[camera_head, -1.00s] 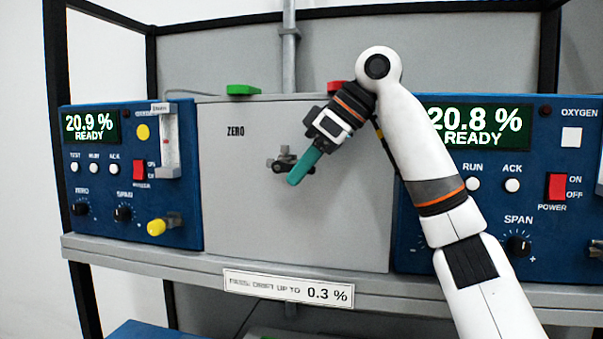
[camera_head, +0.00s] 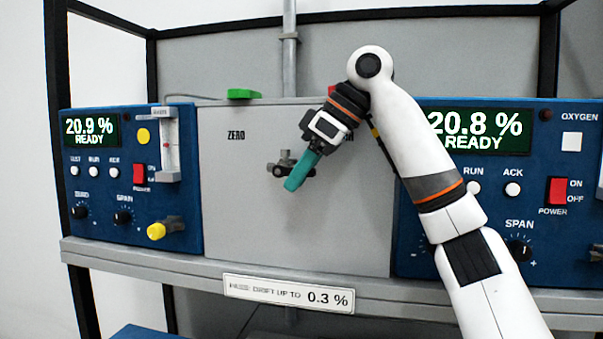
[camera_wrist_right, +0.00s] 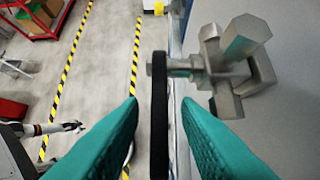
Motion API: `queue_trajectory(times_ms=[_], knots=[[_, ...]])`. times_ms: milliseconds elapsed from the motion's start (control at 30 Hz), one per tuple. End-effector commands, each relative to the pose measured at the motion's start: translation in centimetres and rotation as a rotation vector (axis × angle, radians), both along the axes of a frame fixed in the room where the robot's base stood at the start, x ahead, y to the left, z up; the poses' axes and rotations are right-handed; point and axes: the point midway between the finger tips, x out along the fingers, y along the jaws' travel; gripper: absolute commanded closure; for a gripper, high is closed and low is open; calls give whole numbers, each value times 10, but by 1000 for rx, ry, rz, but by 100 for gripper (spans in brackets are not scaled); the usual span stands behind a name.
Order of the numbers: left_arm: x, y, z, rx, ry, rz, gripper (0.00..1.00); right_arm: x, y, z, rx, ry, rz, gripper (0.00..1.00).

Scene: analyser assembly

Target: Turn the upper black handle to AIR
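The valve (camera_head: 285,158) sits on the grey panel (camera_head: 235,215), to the right of and below the word ZERO. Its metal fitting fills the upper right of the right wrist view (camera_wrist_right: 232,62). The black handle (camera_wrist_right: 160,115) shows there edge-on, as an upright bar. My right gripper (camera_head: 292,185) has teal fingers and is in front of the valve in the head view. In the wrist view its fingers (camera_wrist_right: 160,100) stand open on both sides of the handle, with a gap on each side. The gripper hides part of the valve, and my wrist covers most of a label right of ZERO.
Blue analysers flank the panel: left (camera_head: 95,185) reads 20.9 %, right (camera_head: 545,195) reads 20.8 %. A green block (camera_head: 243,94) and a partly hidden red block (camera_head: 332,89) sit on the panel's top. A sign (camera_head: 288,293) is on the shelf edge. A pipe (camera_head: 289,50) rises behind.

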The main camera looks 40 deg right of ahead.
Motion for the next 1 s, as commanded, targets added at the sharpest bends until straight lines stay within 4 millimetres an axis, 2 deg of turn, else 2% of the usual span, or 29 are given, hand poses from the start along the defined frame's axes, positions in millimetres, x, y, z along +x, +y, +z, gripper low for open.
queue_trajectory(times_ms=[267, 433, 533, 800, 1000], knots=[[0, 0, -1, 0, 0, 0, 64, -3, -3, 8, -1, -3, -2, 70], [0, 0, -2, 0, 1, 0, 64, -14, -13, 29, 2, -5, -5, 70], [-1, 0, -6, 0, 1, 0, 64, -35, -32, 24, 1, -4, -6, 70], [-1, 0, 0, 0, 1, 0, 64, -83, -72, 27, 2, -4, -4, 70], [-1, 0, 0, 0, 1, 0, 64, -99, -85, 25, -1, -1, -1, 70]])
